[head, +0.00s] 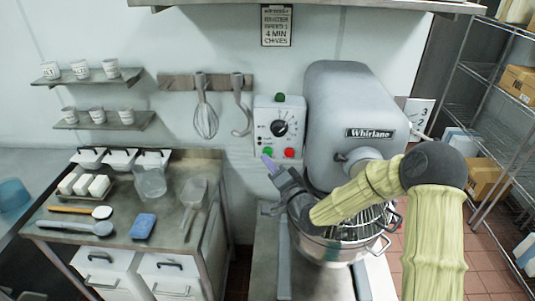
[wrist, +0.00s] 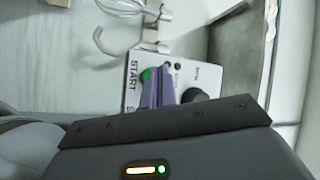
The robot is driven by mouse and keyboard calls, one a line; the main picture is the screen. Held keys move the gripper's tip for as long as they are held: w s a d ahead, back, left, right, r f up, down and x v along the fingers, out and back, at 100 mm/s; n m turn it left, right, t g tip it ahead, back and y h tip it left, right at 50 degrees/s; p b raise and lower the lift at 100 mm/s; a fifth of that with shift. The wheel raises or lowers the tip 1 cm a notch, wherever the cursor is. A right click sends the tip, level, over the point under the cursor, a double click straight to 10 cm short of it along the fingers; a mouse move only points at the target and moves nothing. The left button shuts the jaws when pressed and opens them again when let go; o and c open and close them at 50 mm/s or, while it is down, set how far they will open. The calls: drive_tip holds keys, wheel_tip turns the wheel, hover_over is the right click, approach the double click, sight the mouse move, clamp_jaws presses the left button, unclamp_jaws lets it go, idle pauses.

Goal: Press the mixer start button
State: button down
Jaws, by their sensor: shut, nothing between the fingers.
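The mixer control box (head: 279,128) is white with a black dial and hangs on the wall left of the grey mixer (head: 355,100). The green start button (head: 268,152) is low on the box, left of a red button (head: 289,153). In the wrist view the green button (wrist: 145,74) shows beside the word START, close to the fingertips. My gripper (head: 267,163) is shut and empty, its purple fingertips just below the green button in the head view. The fingers (wrist: 160,75) overlap the box in the wrist view. I cannot tell whether they touch it.
The steel mixing bowl (head: 335,250) with its wire guard sits under my forearm. A whisk (head: 205,118) and a dough hook (head: 241,110) hang left of the box. A counter (head: 170,215) with tools and tubs stands at left.

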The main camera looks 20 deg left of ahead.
drive_tip(key=shift+w+r, duration=0.1)
drive_tip(key=shift+w, duration=0.15)
drive_tip(key=shift+w+r+b, duration=0.3)
drive_tip(key=shift+w+r, duration=0.05)
drive_tip(key=shift+r, duration=0.25)
idle(1.6)
drive_tip(key=shift+d+f+b, duration=0.1)
drive_tip(key=shift+f+b, duration=0.05)
drive_tip(key=shift+b, duration=0.15)
drive_tip(key=shift+s+f, duration=0.1)
drive_tip(key=s, duration=0.1)
drive_tip(key=s+b, duration=0.1)
drive_tip(key=s+d+f, duration=0.1)
drive_tip(key=s, duration=0.1)
idle(0.7)
drive_tip(key=shift+s+a, duration=0.1)
